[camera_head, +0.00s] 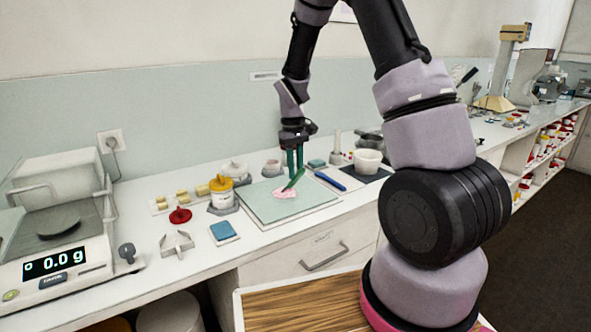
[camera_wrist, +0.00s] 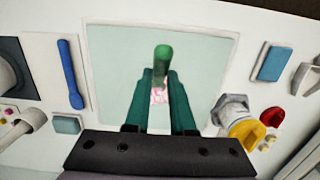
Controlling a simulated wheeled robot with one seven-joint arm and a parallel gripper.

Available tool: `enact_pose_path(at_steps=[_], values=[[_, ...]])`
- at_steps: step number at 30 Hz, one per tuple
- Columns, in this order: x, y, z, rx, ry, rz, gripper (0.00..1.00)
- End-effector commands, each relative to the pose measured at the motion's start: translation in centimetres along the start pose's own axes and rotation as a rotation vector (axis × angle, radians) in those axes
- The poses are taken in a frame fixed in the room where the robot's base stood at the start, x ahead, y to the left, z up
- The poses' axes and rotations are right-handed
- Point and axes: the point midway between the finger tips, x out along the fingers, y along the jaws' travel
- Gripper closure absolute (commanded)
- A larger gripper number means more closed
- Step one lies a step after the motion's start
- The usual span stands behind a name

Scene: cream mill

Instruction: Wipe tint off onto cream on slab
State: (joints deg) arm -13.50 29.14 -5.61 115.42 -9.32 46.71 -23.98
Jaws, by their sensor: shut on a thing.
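The pale green glass slab (camera_head: 262,206) lies on the white counter; it also shows in the wrist view (camera_wrist: 208,50). A small patch of pink and white cream (camera_head: 285,193) is on the slab, partly hidden in the wrist view (camera_wrist: 157,96) behind what I hold. My gripper (camera_head: 292,168) is over the slab with its green fingers pointing down. It is shut on a green-handled tool (camera_head: 294,178), which slants down toward the cream; its green end shows between the fingers in the wrist view (camera_wrist: 162,54). I cannot tell whether the tool's tip touches the cream.
A blue spatula (camera_head: 330,181) lies right of the slab, near a white mortar (camera_head: 367,160). A yellow-topped jar (camera_head: 221,190) in a grey holder, a red lid (camera_head: 180,215) and a blue pad (camera_head: 223,231) are to the left. A scale (camera_head: 62,225) stands far left.

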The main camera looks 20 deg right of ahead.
Motion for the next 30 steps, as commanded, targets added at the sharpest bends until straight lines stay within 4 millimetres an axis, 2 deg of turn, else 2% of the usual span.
enact_pose_path(at_steps=[16, 30], values=[[0.1, 0.0, 0.1, 0.0, -0.003, 0.0, 1.0], [0.2, 0.0, 1.5, 0.001, -0.004, -0.001, 1.0]])
